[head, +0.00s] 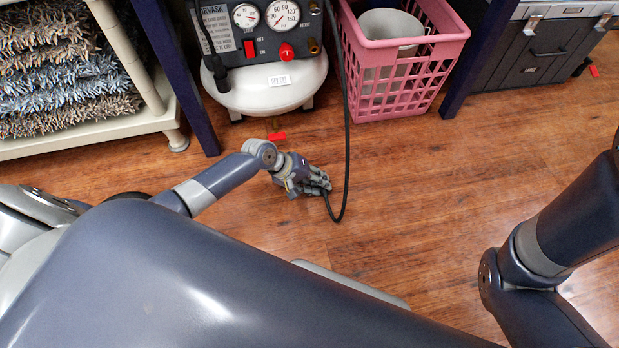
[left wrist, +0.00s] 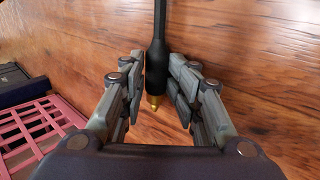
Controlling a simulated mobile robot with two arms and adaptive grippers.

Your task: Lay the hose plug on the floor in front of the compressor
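The compressor (head: 268,90) stands at the top centre of the head view, with a white tank, gauges and a red switch. My left gripper (head: 318,187) is low over the floor in front of it, a little to its right. In the left wrist view the hose plug (left wrist: 156,72) is black with a brass tip and sits between the fingers of my left gripper (left wrist: 157,75), which look closed on its sides. In the head view the plug is mostly hidden by the fingers. The black hose (head: 346,130) runs from the compressor to it in a loop. My right gripper is out of view.
A pink basket (head: 390,85) with a white container (head: 388,28) stands right of the compressor. Dark blue posts (head: 175,70) flank them. A shelf with rugs (head: 60,70) is at left, a black case (head: 535,50) at right. Bare wooden floor (head: 440,170) lies in front.

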